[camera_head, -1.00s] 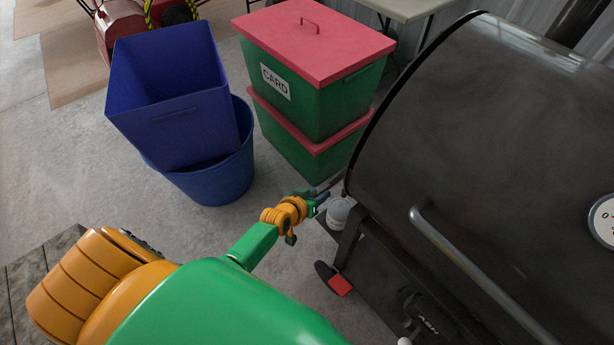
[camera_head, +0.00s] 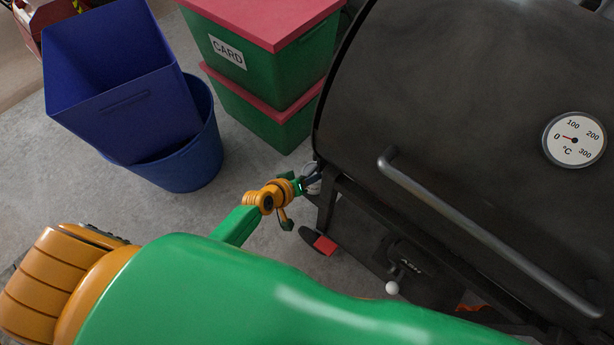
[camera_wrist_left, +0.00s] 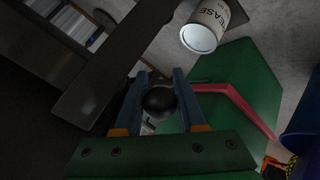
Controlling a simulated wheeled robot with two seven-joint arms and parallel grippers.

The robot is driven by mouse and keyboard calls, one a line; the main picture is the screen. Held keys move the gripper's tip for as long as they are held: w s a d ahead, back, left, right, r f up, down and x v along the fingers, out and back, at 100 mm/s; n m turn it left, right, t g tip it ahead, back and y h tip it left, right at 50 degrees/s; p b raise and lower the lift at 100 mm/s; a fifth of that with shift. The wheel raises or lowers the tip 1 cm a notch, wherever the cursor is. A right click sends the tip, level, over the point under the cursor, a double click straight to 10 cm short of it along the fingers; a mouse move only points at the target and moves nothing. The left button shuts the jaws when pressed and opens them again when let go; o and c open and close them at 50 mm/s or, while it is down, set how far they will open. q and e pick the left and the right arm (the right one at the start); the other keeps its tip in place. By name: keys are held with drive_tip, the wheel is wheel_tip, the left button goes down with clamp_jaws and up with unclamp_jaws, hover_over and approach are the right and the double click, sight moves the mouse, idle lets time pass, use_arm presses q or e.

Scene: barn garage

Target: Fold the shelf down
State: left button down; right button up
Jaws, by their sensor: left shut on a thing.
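My left gripper (camera_head: 303,184) is at the near left end of the black grill (camera_head: 440,90), low beside its body. In the left wrist view its two blue-grey fingers (camera_wrist_left: 159,98) are shut on a round black knob (camera_wrist_left: 159,103). I cannot tell what the knob is fixed to. A flat dark bar (camera_wrist_left: 112,65) runs slantwise close to the fingers; I cannot tell whether it is part of the shelf. No shelf surface shows clearly in the head view. My right gripper is not in view.
A light can (camera_wrist_left: 205,25) with dark lettering is close to the gripper. Green boxes with red lids (camera_head: 265,60) stand behind, blue bins (camera_head: 130,90) to the left. The grill's handle (camera_head: 480,230) sticks out at right. Bare concrete floor lies between bins and grill.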

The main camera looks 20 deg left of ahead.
use_arm(q)
drive_tip(key=shift+s+d, duration=0.1)
drive_tip(key=c, duration=0.5)
unclamp_jaws()
drive_tip(key=shift+d, duration=0.1)
drive_tip(key=shift+r, duration=0.1)
